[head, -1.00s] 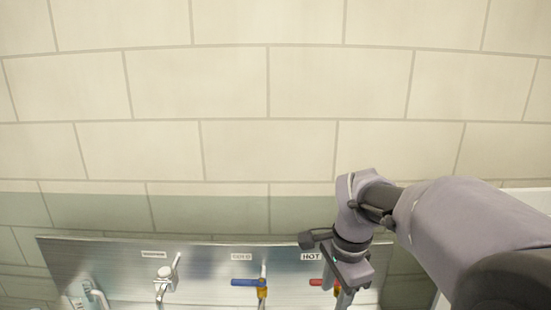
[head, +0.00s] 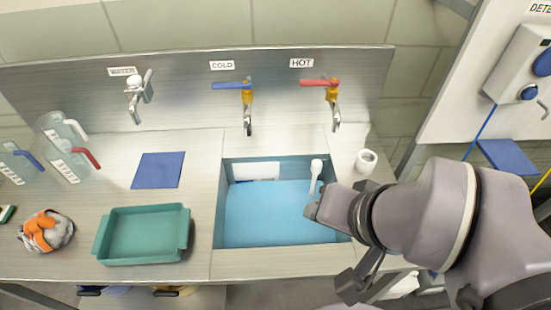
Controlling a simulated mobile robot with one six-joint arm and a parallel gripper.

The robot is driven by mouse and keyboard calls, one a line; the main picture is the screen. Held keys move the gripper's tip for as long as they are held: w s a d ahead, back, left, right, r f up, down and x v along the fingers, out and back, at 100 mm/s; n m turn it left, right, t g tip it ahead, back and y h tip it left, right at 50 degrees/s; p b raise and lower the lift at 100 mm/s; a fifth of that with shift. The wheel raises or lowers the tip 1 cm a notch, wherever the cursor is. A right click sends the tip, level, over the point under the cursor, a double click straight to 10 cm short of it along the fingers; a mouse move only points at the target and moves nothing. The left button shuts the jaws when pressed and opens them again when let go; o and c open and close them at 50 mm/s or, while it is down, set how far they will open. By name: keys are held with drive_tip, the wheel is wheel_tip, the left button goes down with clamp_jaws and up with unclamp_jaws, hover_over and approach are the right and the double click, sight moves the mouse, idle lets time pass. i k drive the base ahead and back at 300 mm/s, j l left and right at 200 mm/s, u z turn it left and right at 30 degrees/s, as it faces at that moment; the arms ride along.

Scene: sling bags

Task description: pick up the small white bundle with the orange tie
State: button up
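The small bundle (head: 47,232) lies on the steel counter at the far left of the head view. It is whitish-grey with an orange band around it. My gripper (head: 335,245) is at the right, over the right front part of the sink, far from the bundle.
A green tray (head: 147,258) stands right of the bundle, with a blue mat (head: 160,170) behind it. The sink (head: 270,241) holds blue liquid and a white brush (head: 315,175). Clear jugs (head: 62,150) stand back left. Taps (head: 247,105) project from the backsplash. A white roll (head: 366,161) stands right.

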sight(44, 232)
drive_tip(key=u, duration=2.1)
drive_tip(key=i+j+z, duration=0.9)
drive_tip(key=j+z, duration=0.15)
drive_tip(key=j, duration=0.25)
drive_tip(key=i+j+z, duration=0.1)
drive_tip(key=j+z, duration=0.15)
drive_tip(key=j, duration=0.15)
drive_tip(key=i+j+z, duration=0.1)
drive_tip(key=j+z, duration=0.2)
drive_tip(key=j, duration=0.15)
drive_tip(key=j+z, duration=0.25)
drive_tip(key=j, duration=0.2)
drive_tip(key=j+z, duration=0.25)
drive_tip(key=j, duration=0.2)
drive_tip(key=i+j, duration=0.05)
